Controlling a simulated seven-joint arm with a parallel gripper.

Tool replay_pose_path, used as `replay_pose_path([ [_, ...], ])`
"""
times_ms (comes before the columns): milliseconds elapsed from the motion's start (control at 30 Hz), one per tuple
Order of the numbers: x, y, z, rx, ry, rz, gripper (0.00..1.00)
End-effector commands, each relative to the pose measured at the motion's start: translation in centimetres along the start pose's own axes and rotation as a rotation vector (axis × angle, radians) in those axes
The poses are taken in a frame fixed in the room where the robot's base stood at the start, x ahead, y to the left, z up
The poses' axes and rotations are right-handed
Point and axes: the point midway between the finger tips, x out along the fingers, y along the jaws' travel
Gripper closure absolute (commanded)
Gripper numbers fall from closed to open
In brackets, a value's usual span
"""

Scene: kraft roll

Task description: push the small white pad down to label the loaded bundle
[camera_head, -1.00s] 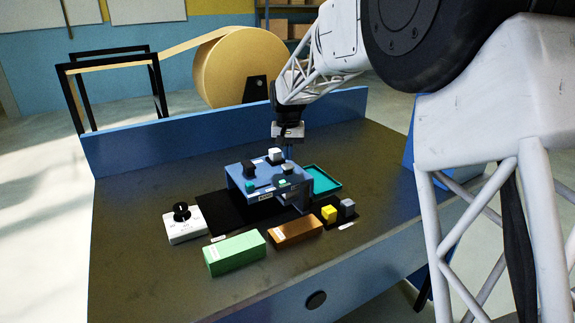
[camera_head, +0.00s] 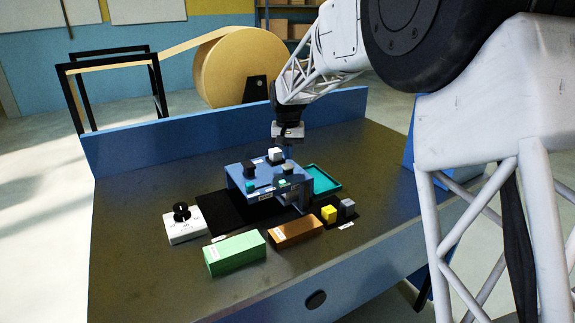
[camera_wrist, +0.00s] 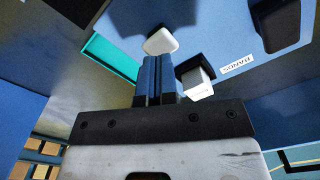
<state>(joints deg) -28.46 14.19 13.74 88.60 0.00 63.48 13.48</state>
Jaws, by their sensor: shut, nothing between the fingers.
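The blue machine (camera_head: 262,183) stands on a black mat at the middle of the table. Its top carries a small white pad (camera_head: 287,168) at the front right, also in the wrist view (camera_wrist: 160,40). Behind it is a white cube on a black base (camera_head: 275,154), nearer my wrist camera (camera_wrist: 196,82). My gripper (camera_head: 287,155) is above the machine, pointing down, shut and empty. In the wrist view its fingertips (camera_wrist: 156,58) are close beside the small white pad; I cannot tell whether they touch it. I cannot make out the loaded bundle inside the machine.
A black block (camera_head: 249,168) stands on the machine's left; a BANDS label (camera_wrist: 237,65) is near it. A teal tray (camera_head: 325,181) lies right. Green (camera_head: 235,253) and brown (camera_head: 296,232) blocks, yellow (camera_head: 329,214) and grey (camera_head: 347,207) cubes and a white knob box (camera_head: 184,227) are in front.

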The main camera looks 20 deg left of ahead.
Motion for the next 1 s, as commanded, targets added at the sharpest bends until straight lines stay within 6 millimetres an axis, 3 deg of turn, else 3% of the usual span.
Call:
replay_pose_path([
  [1000,0.81,0.00,-0.01,0.000,0.000,0.000,1.00],
])
